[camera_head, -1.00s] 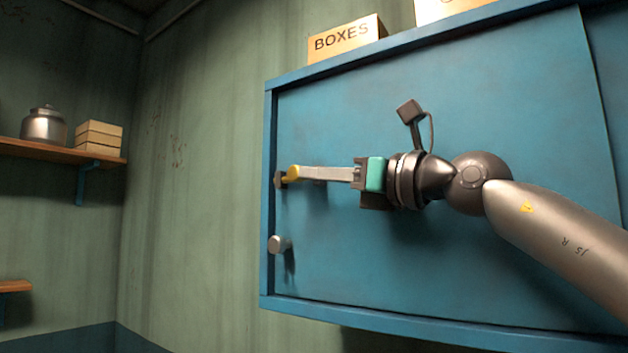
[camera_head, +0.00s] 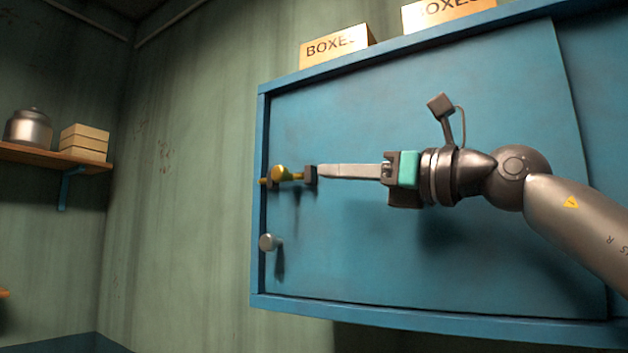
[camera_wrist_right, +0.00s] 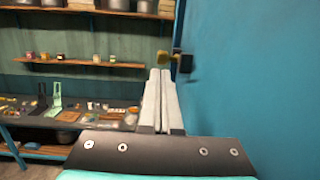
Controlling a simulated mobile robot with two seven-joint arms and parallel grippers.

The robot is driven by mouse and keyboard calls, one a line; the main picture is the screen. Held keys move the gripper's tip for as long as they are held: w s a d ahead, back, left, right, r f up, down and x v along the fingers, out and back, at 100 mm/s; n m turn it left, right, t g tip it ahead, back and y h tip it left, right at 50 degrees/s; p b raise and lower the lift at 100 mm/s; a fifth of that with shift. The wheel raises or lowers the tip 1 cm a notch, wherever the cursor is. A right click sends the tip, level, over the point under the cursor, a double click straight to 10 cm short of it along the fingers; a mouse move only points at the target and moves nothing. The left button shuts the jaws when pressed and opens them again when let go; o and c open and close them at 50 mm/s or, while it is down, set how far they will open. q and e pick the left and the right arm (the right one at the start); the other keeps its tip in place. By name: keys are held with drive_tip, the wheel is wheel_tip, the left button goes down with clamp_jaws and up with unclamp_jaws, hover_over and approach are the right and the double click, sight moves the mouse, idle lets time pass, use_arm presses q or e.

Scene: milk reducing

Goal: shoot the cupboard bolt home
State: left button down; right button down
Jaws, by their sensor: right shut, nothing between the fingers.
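The cupboard bolt is a brass rod with a round knob (camera_head: 280,173) on the left edge of the blue cupboard door (camera_head: 430,260). Its rod runs between a left dark bracket (camera_head: 272,180) and a right dark bracket (camera_head: 311,175). The rod's left tip (camera_head: 263,181) shows past the left bracket, over the cupboard frame. My right gripper (camera_head: 320,171) is shut and empty, pointing left just right of the right bracket. My left gripper is not in view.
Boxes (camera_head: 337,47) stand on the cupboard top. A wall shelf (camera_head: 50,157) at left holds a metal pot and stacked boxes. The space before the door is otherwise clear.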

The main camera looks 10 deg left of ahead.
drive_tip(key=b+v, duration=0.2)
drive_tip(key=v, duration=0.5)
drive_tip(key=shift+w+f, duration=0.3)
